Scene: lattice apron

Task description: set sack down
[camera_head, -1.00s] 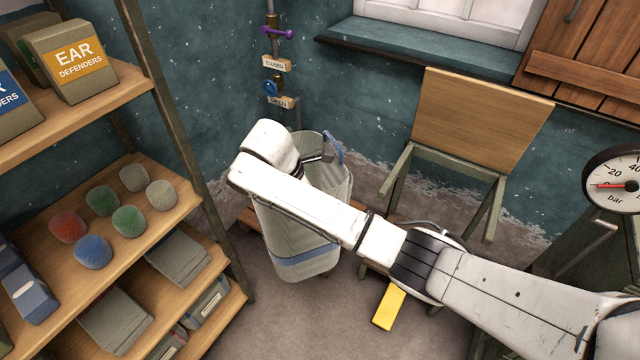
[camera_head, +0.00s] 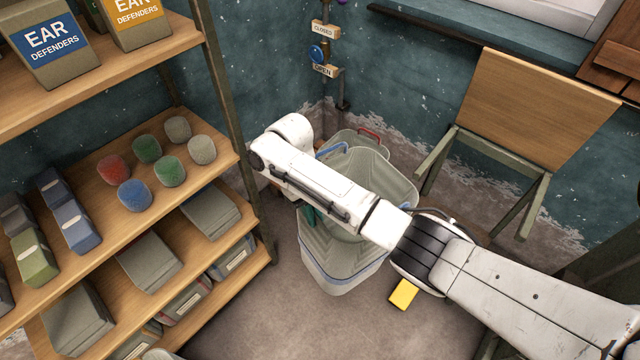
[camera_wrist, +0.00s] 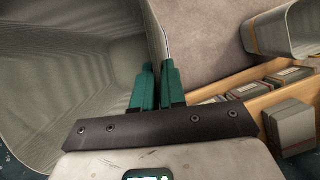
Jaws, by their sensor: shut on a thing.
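A pale grey-green sack (camera_head: 345,278), open at the top, with a blue band near its base and a blue handle, hangs upright or nearly so below my arm in the head view. In the wrist view its hollow inside (camera_wrist: 65,75) fills the left side. My gripper (camera_wrist: 157,82), with green fingers, is shut on the sack's rim. In the head view my arm hides part of the sack's opening. I cannot tell whether the sack's base touches the floor.
Another sack with a red handle (camera_head: 371,134) stands behind, in the corner. Shelving (camera_head: 225,160) with coloured lumps and boxes is close on the left. Floor (camera_head: 270,320) is clear in front.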

